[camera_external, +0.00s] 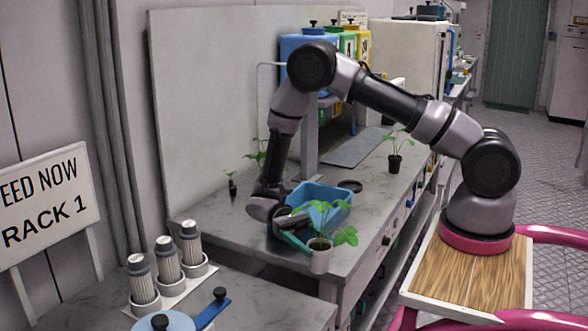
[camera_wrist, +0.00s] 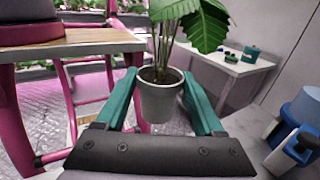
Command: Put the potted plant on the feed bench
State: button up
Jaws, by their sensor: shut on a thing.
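The potted plant, with a pale grey pot (camera_external: 320,259) and broad green leaves, is near the front edge of the grey marbled bench (camera_external: 372,232). My gripper (camera_external: 307,247) has teal fingers and is shut on the pot from the left. In the wrist view the pot (camera_wrist: 160,102) stands upright between the fingers of my gripper (camera_wrist: 161,88). I cannot tell whether its base is clear of the bench top. No label shows which surface is the feed bench; a sign reading "EED NOW RACK 1" (camera_external: 45,197) stands at left.
A blue bin (camera_external: 328,205) sits just behind the plant. Small dark-potted plants (camera_external: 394,163) (camera_external: 233,187) stand farther back. A nearer surface at lower left holds a rack of several capped cylinders (camera_external: 168,258) and a blue-lidded container (camera_external: 163,321). A dark grey mat (camera_external: 355,148) lies bare.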

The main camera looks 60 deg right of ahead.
jog(key=w+d+f+n+g+h, duration=0.1)
jog(key=w+d+n+g+h, duration=0.1)
jog(key=d+n+h, duration=0.95)
jog(key=w+d+r+n+t+h, duration=0.3)
jog(key=w+d+n+t+h, duration=0.7)
jog(key=w+d+t+h, duration=0.6)
jog(key=w+a+n+t+y, duration=0.2)
jog(key=w+n+t+y, duration=0.2)
jog(key=w+n+t, duration=0.55)
jog(key=w+a+n+t+y, duration=0.25)
jog(key=w+t, duration=0.35)
jog(key=w, duration=0.9)
jog(key=shift+n+y, duration=0.25)
jog(key=shift+y, duration=0.15)
jog(key=shift+w+f, duration=0.15)
jog(key=shift+f, duration=4.85)
